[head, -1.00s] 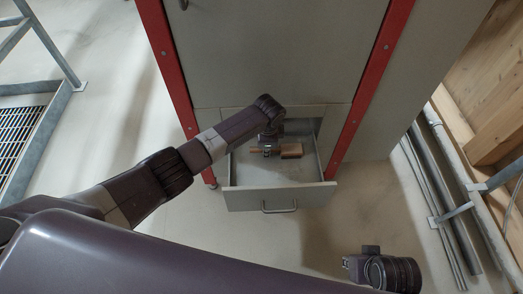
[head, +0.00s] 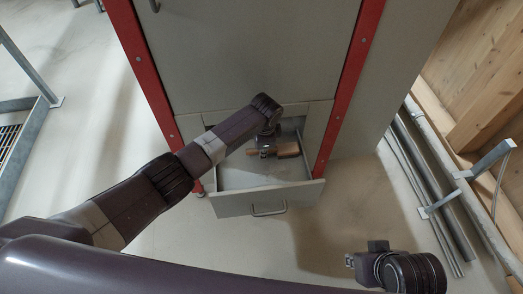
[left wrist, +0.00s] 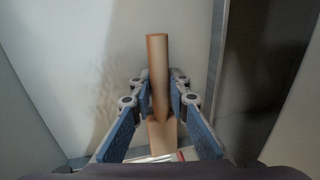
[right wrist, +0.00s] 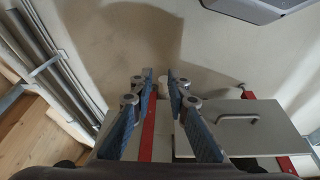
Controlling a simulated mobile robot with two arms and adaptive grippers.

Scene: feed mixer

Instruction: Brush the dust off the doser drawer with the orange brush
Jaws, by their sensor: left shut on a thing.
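The doser drawer (head: 265,199) is pulled out at the foot of the grey cabinet, its handle facing me. My left gripper (head: 265,153) is inside it, shut on the orange-brown brush (head: 288,149). In the left wrist view the brush (left wrist: 158,60) runs between the two blue-padded fingers (left wrist: 160,92), with its wider part toward the camera. A faint brownish smudge, perhaps dust, shows on the pale surface (left wrist: 98,95) left of the brush. Whether the bristles touch the drawer floor cannot be told. My right gripper (head: 349,262) is empty and open, outside the drawer; its fingers (right wrist: 160,80) are apart.
The grey cabinet (head: 245,50) with red posts (head: 345,85) rises behind the drawer. Pipes (head: 430,190) and a metal bracket (head: 480,175) run along the right wall. A metal railing (head: 28,62) stands at the left. The floor before the drawer is clear.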

